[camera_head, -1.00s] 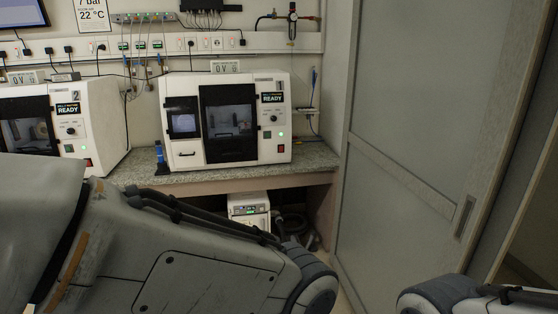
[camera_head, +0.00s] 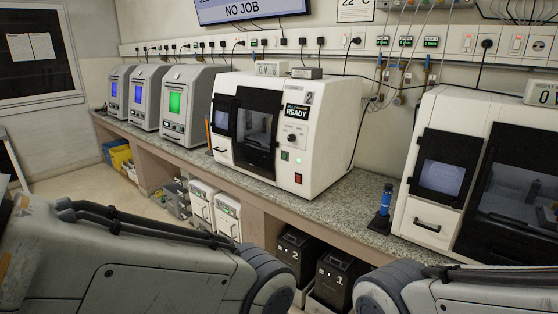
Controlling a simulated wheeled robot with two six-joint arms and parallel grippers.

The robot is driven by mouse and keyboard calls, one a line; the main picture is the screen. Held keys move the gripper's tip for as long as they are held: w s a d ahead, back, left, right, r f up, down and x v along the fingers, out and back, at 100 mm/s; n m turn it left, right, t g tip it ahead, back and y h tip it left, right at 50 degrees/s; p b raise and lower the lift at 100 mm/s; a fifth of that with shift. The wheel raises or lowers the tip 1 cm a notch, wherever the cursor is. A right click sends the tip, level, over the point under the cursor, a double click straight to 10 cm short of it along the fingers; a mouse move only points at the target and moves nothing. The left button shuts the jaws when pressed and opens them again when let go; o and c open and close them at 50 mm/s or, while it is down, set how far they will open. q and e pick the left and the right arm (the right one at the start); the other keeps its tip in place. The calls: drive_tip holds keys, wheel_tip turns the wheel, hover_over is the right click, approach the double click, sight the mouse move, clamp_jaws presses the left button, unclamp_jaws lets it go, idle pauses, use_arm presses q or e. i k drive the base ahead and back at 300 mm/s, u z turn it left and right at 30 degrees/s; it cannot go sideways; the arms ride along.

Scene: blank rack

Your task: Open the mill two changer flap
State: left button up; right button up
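Mill two (camera_head: 325,130), a white machine marked "2" with a "READY" label, stands on the granite counter in the middle of the view. Its front has a large dark-framed window door (camera_head: 257,130) and, left of it, a smaller dark-framed window panel (camera_head: 223,118) with a handle below. I cannot tell for sure which part is the changer flap; both the panel and the door look closed. My two arms show along the bottom edge, well below and in front of the mill. Neither gripper is in view.
Several grey machines with lit screens (camera_head: 174,103) stand at the left. Black boxes marked 1 and 2 (camera_head: 335,280) sit under the counter (camera_head: 300,205).

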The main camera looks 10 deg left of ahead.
sight(221, 102)
drive_tip(key=u, duration=0.5)
drive_tip(key=i, duration=2.4)
drive_tip(key=u, duration=0.25)
